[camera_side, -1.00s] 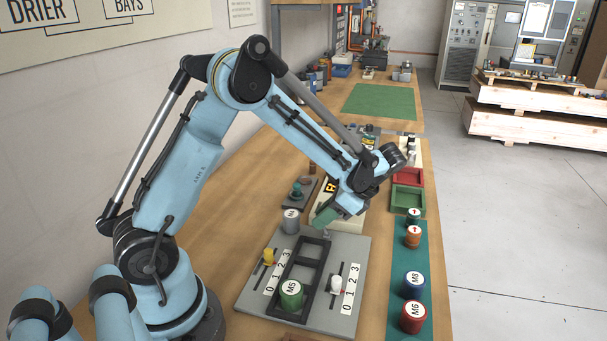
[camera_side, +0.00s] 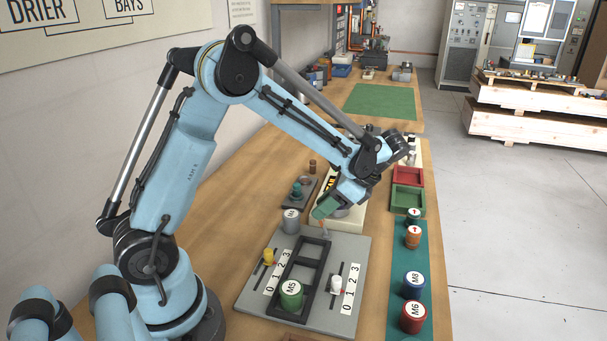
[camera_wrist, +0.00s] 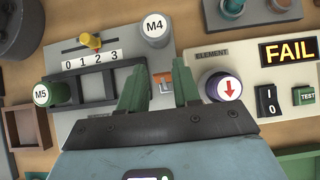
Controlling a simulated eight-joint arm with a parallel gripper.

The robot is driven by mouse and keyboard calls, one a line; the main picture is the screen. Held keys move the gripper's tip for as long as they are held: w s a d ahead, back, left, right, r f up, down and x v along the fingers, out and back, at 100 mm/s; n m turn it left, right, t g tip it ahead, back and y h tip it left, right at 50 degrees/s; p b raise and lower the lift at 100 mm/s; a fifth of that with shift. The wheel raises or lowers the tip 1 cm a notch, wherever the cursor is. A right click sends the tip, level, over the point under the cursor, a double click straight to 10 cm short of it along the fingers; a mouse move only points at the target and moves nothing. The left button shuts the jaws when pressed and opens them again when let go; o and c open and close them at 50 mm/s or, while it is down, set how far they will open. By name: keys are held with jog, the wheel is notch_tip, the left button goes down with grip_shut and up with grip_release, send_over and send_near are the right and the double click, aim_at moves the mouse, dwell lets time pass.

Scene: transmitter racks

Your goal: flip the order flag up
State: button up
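A small orange piece on a pale mount, seemingly the order flag (camera_wrist: 163,84), shows between my fingers in the wrist view. A bit of orange also shows just below my fingers in the side view (camera_side: 324,229), at the far edge of the grey board (camera_side: 352,243). I cannot tell whether the flag lies down or stands up. My gripper (camera_wrist: 160,72) is open, with one green finger on each side of the orange piece and a gap between. In the side view my gripper (camera_side: 325,208) points down over the board's far end.
The board carries a black rack (camera_side: 305,263), a green M5 cylinder (camera_side: 291,295), a grey M4 cylinder (camera_side: 291,220), and yellow and white sliders. A purple cylinder with a red arrow (camera_wrist: 224,87) stands close to my right finger, by the FAIL display (camera_wrist: 289,51).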

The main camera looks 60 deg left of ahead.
aim_at(323, 226)
notch_tip(323, 226, up, 12)
jog(key=s+a+n+t+h, duration=0.4)
jog(key=n+t+h, duration=0.5)
jog(key=n, duration=0.9)
jog(key=shift+s+a+f+x, duration=0.2)
jog(key=shift+s+a+x, duration=0.1)
jog(key=shift+x, duration=2.5)
jog(key=shift+s+a+f+x, duration=0.2)
jog(key=shift+s+a+x, duration=0.1)
jog(key=shift+x, duration=2.55)
jog(key=shift+s+a+f+x, duration=0.2)
jog(key=shift+s+a+x, duration=0.1)
jog(key=shift+x, duration=2.5)
grip_shut()
